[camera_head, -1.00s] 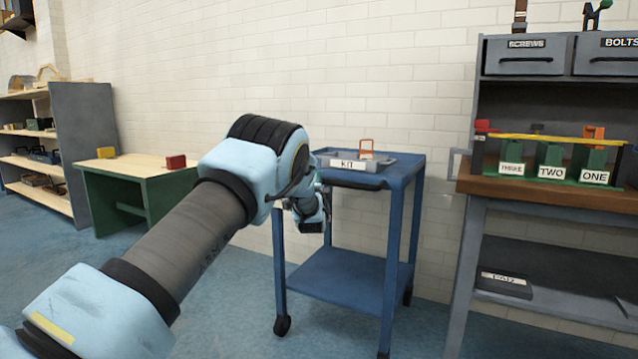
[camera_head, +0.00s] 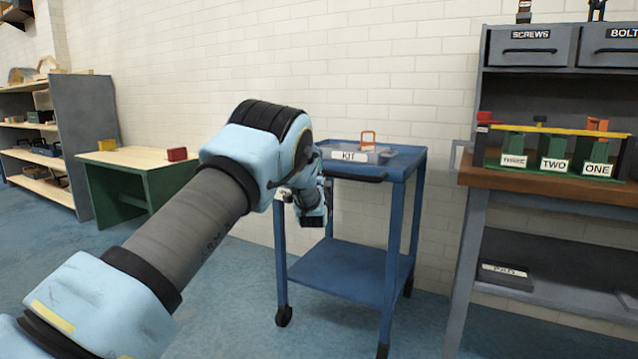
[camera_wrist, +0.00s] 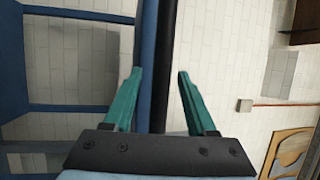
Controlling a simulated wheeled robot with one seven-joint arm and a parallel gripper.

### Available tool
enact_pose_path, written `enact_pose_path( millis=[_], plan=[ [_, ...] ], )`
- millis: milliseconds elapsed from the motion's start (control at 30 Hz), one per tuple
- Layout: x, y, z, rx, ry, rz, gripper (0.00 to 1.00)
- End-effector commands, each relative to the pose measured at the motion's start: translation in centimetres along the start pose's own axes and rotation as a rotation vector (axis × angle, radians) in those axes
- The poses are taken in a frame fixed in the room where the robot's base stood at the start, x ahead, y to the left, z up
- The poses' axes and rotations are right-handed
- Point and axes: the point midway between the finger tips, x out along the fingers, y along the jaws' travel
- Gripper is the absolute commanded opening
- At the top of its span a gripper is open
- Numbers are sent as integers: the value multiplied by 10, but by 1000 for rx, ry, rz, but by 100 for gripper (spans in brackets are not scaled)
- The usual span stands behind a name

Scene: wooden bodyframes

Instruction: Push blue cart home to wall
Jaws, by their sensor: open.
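The blue cart (camera_head: 350,275) stands upright near the white brick wall (camera_head: 380,60), with dark casters on the floor. Its dark handle bar (camera_head: 352,181) runs along the near edge of its top and also shows upright in the wrist view (camera_wrist: 165,60). In the wrist view my gripper (camera_wrist: 158,75) is open, with its teal fingers on either side of the bar. I cannot tell whether they touch it. In the head view my wrist is at the cart's left side, and the fingers are not clear. The gap between cart and wall cannot be judged.
A grey KIT tray (camera_head: 372,155) with an orange-framed item sits on the cart top. A workbench (camera_head: 560,193) with numbered green stands is close on the right. A green table (camera_head: 130,158) and shelves (camera_head: 80,120) stand at left. Blue floor is open in front.

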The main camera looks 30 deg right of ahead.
Motion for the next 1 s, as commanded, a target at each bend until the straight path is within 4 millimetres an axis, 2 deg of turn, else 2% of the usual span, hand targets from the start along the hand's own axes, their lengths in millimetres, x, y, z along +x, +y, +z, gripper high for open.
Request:
enact_pose_path(
  millis=[300, 500, 700, 1000],
  plan=[
    [-56, 0, -1, 0, 2, 2, 57],
    [-85, 0, -1, 0, 1, 2, 57],
    [-96, 0, 0, -1, 1, 0, 57],
    [-96, 0, 0, -1, 1, -1, 57]
  ],
)
